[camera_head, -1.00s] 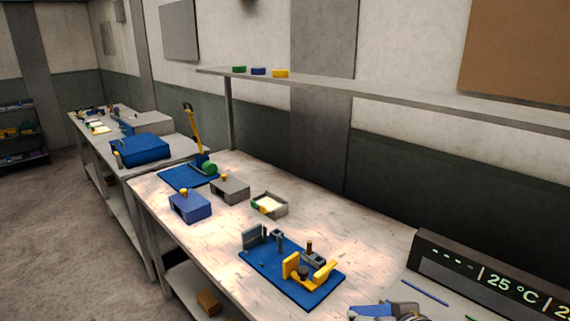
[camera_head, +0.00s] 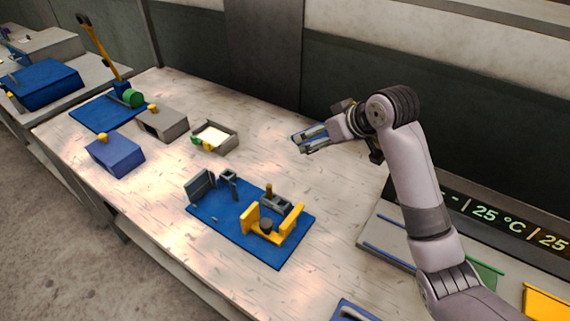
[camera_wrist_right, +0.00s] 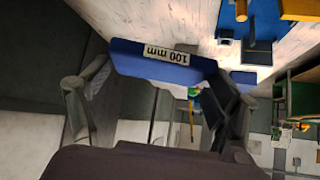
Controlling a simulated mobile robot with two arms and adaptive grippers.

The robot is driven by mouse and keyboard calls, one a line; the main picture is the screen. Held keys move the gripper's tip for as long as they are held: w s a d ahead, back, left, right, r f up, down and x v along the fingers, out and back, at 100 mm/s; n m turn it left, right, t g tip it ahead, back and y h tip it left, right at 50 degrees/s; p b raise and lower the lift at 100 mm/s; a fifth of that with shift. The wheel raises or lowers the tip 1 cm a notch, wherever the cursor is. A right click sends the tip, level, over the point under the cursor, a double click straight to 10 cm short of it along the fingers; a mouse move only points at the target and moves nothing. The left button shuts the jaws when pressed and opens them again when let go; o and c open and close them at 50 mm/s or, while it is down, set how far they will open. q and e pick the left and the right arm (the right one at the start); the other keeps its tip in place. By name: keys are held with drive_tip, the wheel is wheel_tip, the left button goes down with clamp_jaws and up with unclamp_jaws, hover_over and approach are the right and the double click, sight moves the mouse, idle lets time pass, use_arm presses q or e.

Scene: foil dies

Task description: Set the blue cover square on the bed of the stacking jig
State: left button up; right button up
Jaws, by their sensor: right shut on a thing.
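My right gripper (camera_head: 312,141) is shut on a flat blue piece (camera_head: 297,137), which I take to be the blue cover. The gripper is above the bench, behind and to the right of the jig. In the right wrist view the blue piece (camera_wrist_right: 130,62) spans between the fingers and carries a "100 mm" label. The near blue base (camera_head: 235,226), with grey brackets and a yellow clamp, looks like the stacking jig; the cover is apart from it. It also shows at the top of the right wrist view (camera_wrist_right: 262,27). My left gripper is not in view.
A grey tray (camera_head: 228,139) with a white inside, a grey block (camera_head: 165,124) and a blue block (camera_head: 122,157) with yellow knobs stand left of the jig. A lever fixture (camera_head: 90,112) is further left. A lit display (camera_head: 500,225) stands at the right. The bench between is bare.

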drive_tip(key=shift+w+d+r, duration=0.1)
drive_tip(key=shift+w+d, duration=0.05)
drive_tip(key=shift+w, duration=0.45)
drive_tip(key=shift+w+d+f, duration=0.1)
drive_tip(key=shift+w+f, duration=0.05)
drive_tip(key=shift+f, duration=0.1)
wheel_tip(320, 180, down, 6)
drive_tip(key=p, duration=0.2)
hover_over(310, 188)
drive_tip(key=s+d, duration=0.2)
drive_tip(key=f, duration=0.7)
drive_tip(key=shift+s+a+f, duration=0.1)
drive_tip(key=shift+a+f, duration=0.1)
drive_tip(key=shift+f, duration=0.7)
wheel_tip(310, 188, down, 4)
drive_tip(key=shift+f+p, duration=0.1)
drive_tip(key=shift+p, duration=0.25)
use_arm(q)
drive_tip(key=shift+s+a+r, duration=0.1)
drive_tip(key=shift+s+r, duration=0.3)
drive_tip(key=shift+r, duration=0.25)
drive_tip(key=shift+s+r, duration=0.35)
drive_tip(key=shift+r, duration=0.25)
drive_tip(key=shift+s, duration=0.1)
use_arm(e)
drive_tip(key=shift+f, duration=0.1)
drive_tip(key=o, duration=0.9)
